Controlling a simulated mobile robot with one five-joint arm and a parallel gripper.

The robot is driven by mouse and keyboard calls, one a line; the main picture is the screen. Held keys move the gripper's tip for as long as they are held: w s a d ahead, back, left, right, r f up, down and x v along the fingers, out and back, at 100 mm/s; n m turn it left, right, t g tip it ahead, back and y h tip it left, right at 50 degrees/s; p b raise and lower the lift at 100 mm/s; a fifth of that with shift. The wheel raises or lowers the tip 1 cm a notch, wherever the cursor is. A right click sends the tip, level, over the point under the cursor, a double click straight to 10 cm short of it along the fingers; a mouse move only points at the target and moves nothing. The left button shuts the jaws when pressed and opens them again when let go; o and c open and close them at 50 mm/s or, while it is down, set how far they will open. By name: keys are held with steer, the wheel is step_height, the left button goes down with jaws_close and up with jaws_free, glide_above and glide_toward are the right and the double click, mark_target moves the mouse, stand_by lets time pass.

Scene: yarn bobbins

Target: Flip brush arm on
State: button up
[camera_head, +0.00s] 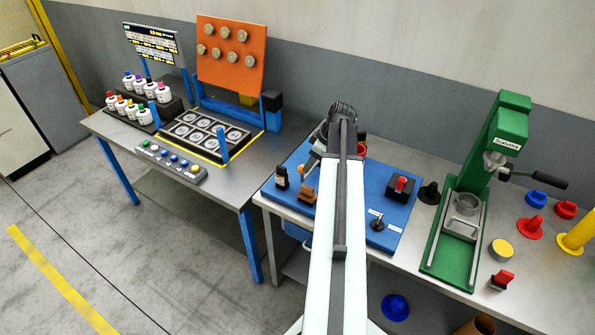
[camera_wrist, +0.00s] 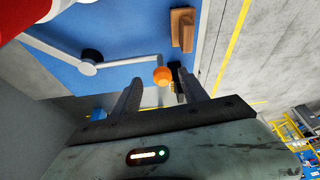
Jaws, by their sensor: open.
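The brush arm is a thin grey lever (camera_wrist: 125,63) with a dark round pivot and an orange knob (camera_wrist: 163,75) at its end, over the blue board (camera_wrist: 110,22). In the head view the orange knob (camera_head: 301,170) shows left of my arm, above a brown block (camera_head: 307,193). My gripper (camera_wrist: 159,78) is open, with the knob showing between its fingertips in the wrist view. I cannot tell whether a finger touches it. In the head view my own arm hides most of my gripper and part of the blue board (camera_head: 345,215).
A green press (camera_head: 463,215) stands further right. A steel table (camera_head: 225,175) with bottles is at left.

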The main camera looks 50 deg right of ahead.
mark_target(303, 173)
steer(key=b+x, duration=0.7)
steer(key=x, duration=0.1)
steer(key=shift+a, duration=0.1)
steer(key=shift+r, duration=0.1)
jaws_close()
stand_by(1.0)
